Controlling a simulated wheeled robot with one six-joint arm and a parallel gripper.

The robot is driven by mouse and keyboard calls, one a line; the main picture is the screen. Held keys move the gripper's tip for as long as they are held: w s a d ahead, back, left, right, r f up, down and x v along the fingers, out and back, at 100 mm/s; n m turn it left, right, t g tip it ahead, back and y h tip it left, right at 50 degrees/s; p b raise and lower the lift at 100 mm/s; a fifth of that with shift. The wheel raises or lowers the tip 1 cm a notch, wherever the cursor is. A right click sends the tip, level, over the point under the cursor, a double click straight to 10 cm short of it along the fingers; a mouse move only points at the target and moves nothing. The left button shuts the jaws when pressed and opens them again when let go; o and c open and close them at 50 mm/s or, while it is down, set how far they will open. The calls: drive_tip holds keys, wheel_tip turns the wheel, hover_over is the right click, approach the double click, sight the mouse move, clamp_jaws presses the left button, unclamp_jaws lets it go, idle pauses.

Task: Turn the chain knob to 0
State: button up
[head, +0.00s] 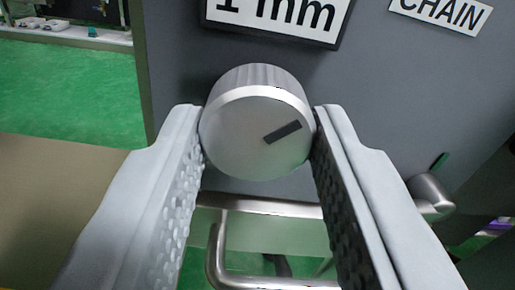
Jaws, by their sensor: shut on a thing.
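A silver round knob (240,140) with a ribbed side sits on a dark grey panel in the head view. Its black pointer mark lies right of the middle of its face and slants up to the right. My gripper (258,140) is shut on this knob, with one finger touching each side. A "1 mm" display (275,14) is partly cut off above the knob. A "CHAIN" label (440,12) is at the top right. No scale or digits show around the knob.
The dark grey panel (400,90) fills the upper right. A second metal knob or handle (430,195) sticks out at the right. A bent metal bar (216,250) runs below the panel. Green floor (70,95) and a tan surface (50,200) lie at the left.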

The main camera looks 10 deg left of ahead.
drive_tip(key=o, duration=1)
drive_tip(key=v, duration=1.7)
drive_tip(key=shift+s, duration=0.2)
drive_tip(key=shift+r, duration=0.1)
